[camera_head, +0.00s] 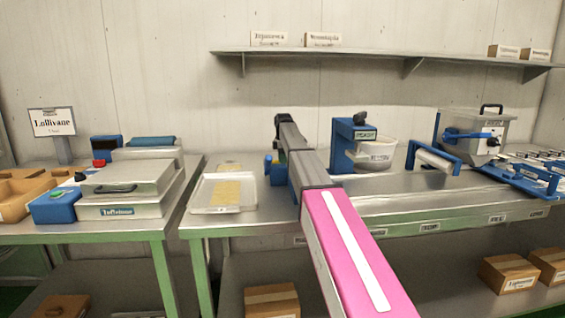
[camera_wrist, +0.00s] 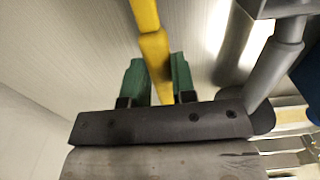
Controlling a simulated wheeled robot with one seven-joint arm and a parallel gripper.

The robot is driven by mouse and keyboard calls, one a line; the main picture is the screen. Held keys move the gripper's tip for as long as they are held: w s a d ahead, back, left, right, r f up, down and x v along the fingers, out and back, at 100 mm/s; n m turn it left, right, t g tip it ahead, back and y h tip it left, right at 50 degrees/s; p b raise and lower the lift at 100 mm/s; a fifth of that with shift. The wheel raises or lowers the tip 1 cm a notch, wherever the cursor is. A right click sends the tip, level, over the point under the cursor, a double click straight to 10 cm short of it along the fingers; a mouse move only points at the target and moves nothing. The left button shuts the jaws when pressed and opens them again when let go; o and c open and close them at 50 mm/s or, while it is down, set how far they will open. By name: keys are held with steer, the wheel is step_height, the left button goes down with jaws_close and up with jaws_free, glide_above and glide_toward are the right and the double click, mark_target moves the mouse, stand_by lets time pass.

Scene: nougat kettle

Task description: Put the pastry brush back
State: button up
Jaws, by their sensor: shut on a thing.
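In the wrist view, my gripper (camera_wrist: 160,80) has green fingers on either side of a yellow handle (camera_wrist: 148,35), shut on it. The handle runs up out of the top of the picture. I take it for the pastry brush's handle, but no bristles show. In the head view, my arm reaches over the left end of the long steel table (camera_head: 420,185). A small green patch of my gripper (camera_head: 282,157) shows there beside the arm; most of it and the brush are hidden. I cannot tell where the brush's place is.
A blue object (camera_head: 268,167) stands beside my gripper. A tray (camera_head: 206,207) with yellow slabs lies left of it. A blue machine with a bowl (camera_head: 376,156) stands to the right. In the wrist view, a grey post (camera_wrist: 278,70) is close on the right. A shelf (camera_head: 380,54) hangs above.

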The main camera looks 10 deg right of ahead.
steer(key=shift+f, duration=0.6)
steer(key=o, duration=0.9)
steer(key=shift+f, duration=0.1)
step_height(320, 180, up, 12)
steer(key=shift+d+r, duration=0.1)
steer(key=shift+r, duration=0.05)
